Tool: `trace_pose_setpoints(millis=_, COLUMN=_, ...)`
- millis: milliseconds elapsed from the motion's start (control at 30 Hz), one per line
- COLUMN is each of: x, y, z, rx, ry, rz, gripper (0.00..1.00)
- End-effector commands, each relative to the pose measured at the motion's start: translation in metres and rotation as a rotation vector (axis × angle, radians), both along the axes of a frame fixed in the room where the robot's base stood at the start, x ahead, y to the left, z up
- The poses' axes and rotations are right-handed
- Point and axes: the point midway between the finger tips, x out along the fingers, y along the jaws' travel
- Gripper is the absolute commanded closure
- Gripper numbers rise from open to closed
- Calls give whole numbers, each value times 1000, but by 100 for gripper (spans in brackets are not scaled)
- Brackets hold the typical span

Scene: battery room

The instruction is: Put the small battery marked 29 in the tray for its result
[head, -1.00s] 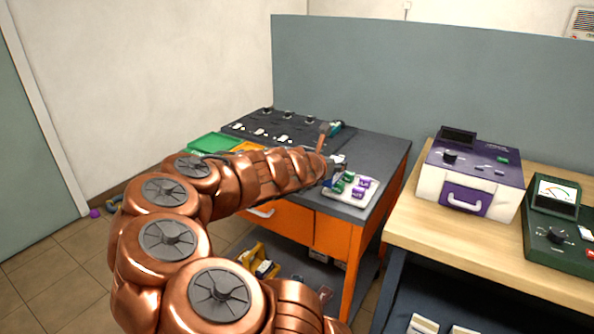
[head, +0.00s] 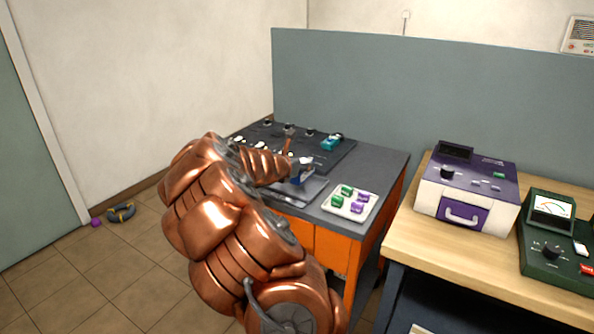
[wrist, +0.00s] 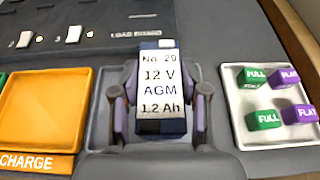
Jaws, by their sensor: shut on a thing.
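The small battery (wrist: 158,75) has a white label reading No. 29, 12 V, AGM, 1.2 Ah on a dark blue body. My gripper (wrist: 160,105) is shut on it, with a finger on each side. In the wrist view it is in front of a grey tray (wrist: 92,132); whether it touches the tray is unclear. An orange tray (wrist: 40,105) marked CHARGE lies left of it. In the head view my gripper (head: 301,174) is over the grey tray.
A dark panel with switches (wrist: 90,15), marked LOAD BOARD, lies behind the trays. A teal-handled item (head: 331,142) lies on it. A wooden bench (head: 440,245) at right bears a purple-and-white device (head: 470,190) and a green meter (head: 550,235). A green edge shows at far left in the wrist view.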

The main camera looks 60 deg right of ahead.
Motion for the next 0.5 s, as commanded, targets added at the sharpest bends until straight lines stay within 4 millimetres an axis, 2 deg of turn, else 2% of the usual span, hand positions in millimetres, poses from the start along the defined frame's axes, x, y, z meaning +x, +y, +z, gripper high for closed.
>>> trace_pose_setpoints(millis=200, x=20, y=-5, z=0, rx=-1, ry=-3, rz=4, gripper=100)
trace_pose_setpoints(millis=367, x=21, y=-7, z=-3, rx=-2, ry=-1, rz=2, gripper=100)
trace_pose_setpoints(millis=500, x=21, y=-7, z=-17, rx=-1, ry=1, rz=2, gripper=100)
